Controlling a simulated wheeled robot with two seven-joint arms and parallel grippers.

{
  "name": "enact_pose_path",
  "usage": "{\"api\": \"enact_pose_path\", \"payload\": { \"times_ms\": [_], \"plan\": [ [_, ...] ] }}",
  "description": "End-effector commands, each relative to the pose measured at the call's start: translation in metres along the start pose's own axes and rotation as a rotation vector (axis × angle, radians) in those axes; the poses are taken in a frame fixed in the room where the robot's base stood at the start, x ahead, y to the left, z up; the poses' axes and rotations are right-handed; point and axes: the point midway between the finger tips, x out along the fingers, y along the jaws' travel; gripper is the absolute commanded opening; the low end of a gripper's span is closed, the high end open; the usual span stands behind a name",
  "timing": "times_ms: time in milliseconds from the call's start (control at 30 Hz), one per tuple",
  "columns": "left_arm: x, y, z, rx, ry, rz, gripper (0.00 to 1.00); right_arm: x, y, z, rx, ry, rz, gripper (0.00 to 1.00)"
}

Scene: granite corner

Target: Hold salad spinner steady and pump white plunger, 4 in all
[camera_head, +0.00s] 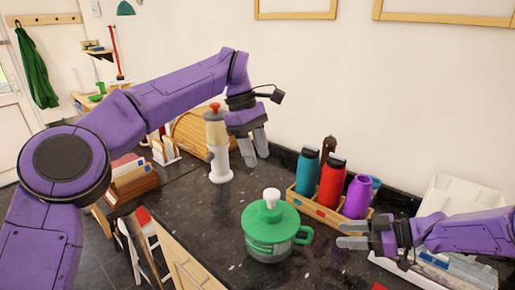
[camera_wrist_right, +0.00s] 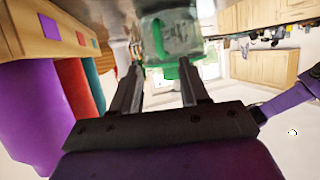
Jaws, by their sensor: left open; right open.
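The salad spinner (camera_head: 268,238) stands upright on the dark granite counter, with a green lid, a clear bowl and a green handle (camera_head: 303,235) on its right side. Its white plunger (camera_head: 271,197) sticks up from the lid's middle. My left gripper (camera_head: 256,152) is open, pointing down, above and behind the spinner, apart from it. My right gripper (camera_head: 342,234) is open, to the right of the spinner, with its fingertips towards the handle. In the right wrist view the spinner (camera_wrist_right: 172,38) shows beyond the open fingers, its handle between them; contact cannot be told.
A wooden box (camera_head: 318,212) with several coloured bottles stands behind and right of the spinner. A white and red mill (camera_head: 217,150) stands behind left, near my left arm. A white tray (camera_head: 455,200) is at the right.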

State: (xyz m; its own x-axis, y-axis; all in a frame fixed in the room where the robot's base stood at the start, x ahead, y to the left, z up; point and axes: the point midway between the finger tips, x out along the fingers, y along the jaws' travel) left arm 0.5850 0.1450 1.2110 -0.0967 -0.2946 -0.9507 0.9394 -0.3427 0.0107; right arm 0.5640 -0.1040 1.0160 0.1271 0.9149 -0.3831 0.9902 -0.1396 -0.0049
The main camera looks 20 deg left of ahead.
Motion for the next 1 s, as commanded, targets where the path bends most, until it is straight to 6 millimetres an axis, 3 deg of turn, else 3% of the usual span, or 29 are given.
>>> {"api": "enact_pose_path", "payload": {
  "times_ms": [167,600,1000],
  "plan": [
    [-0.007,0.0,0.008,0.008,-0.042,0.01,0.43,0.011,0.0,0.0,0.0,0.001,-0.002,0.45],
    [-0.006,0.0,0.007,0.007,-0.036,0.008,0.43,0.095,0.0,0.0,0.0,0.0,-0.001,0.45],
    [-0.006,0.0,0.007,0.007,-0.035,0.008,0.43,0.105,0.0,0.0,-0.001,0.0,0.001,0.41]
  ]
}}
